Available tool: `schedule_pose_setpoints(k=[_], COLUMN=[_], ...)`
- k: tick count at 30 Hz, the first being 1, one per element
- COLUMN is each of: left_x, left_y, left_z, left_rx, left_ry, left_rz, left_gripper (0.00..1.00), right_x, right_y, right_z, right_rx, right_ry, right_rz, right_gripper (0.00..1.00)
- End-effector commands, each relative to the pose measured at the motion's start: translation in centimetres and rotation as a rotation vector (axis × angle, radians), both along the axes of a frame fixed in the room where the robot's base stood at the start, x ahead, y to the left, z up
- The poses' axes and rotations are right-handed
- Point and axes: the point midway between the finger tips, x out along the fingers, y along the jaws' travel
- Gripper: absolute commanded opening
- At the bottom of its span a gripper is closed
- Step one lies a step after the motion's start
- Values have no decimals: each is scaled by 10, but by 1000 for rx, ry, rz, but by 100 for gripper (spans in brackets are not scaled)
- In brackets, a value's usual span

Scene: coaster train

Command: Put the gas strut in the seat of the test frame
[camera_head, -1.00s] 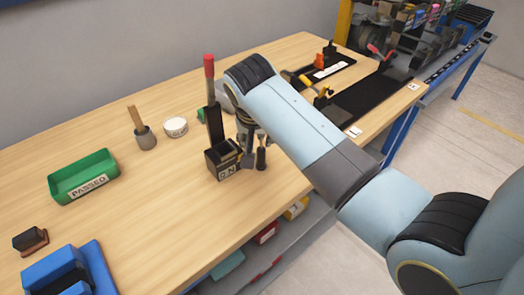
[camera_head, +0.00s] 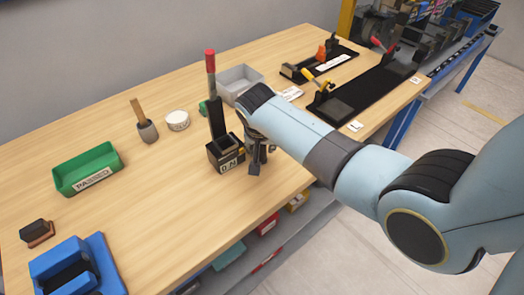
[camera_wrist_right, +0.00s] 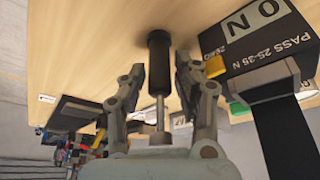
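The gas strut (camera_wrist_right: 159,65), a black cylinder with a thin silver rod, shows in the right wrist view between the fingers of my right gripper (camera_wrist_right: 160,72). Narrow gaps show on both sides of it, so the fingers look open around it. In the head view my right gripper (camera_head: 257,157) is low over the table and largely hides the strut. The test frame (camera_head: 225,155) is a black box with a "0 N" display and a tall red-topped post, just left of the gripper; it also shows in the wrist view (camera_wrist_right: 262,45). Its seat cannot be made out. My left gripper is out of view.
A green "PASSED" bin (camera_head: 88,170), a wooden-handled tool (camera_head: 145,123), a white round tub (camera_head: 177,120) and a blue holder (camera_head: 78,268) are to the left. A grey tray (camera_head: 240,80) and black clamp fixtures (camera_head: 365,90) lie behind. The left-centre tabletop is clear.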

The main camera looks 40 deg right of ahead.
Motion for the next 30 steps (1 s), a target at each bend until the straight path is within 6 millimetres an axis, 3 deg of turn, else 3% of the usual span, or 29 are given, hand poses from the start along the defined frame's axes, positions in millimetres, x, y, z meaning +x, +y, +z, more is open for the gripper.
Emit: schedule_pose_setpoints(k=[1,6,20,25,28,30], left_x=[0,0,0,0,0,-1], left_y=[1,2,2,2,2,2], left_z=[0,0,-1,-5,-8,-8], left_rx=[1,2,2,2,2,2], left_ry=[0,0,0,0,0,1], left_rz=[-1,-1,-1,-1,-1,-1], left_gripper=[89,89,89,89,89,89], right_x=[0,0,0,1,1,-14], right_y=[0,0,0,0,0,-8], right_z=[0,0,4,19,41,49], right_rx=[0,0,-1,-1,-1,-3], right_ry=[0,0,-1,-4,-7,0], right_rz=[0,0,0,0,0,-1], right_gripper=[23,0,0,0,0,0])
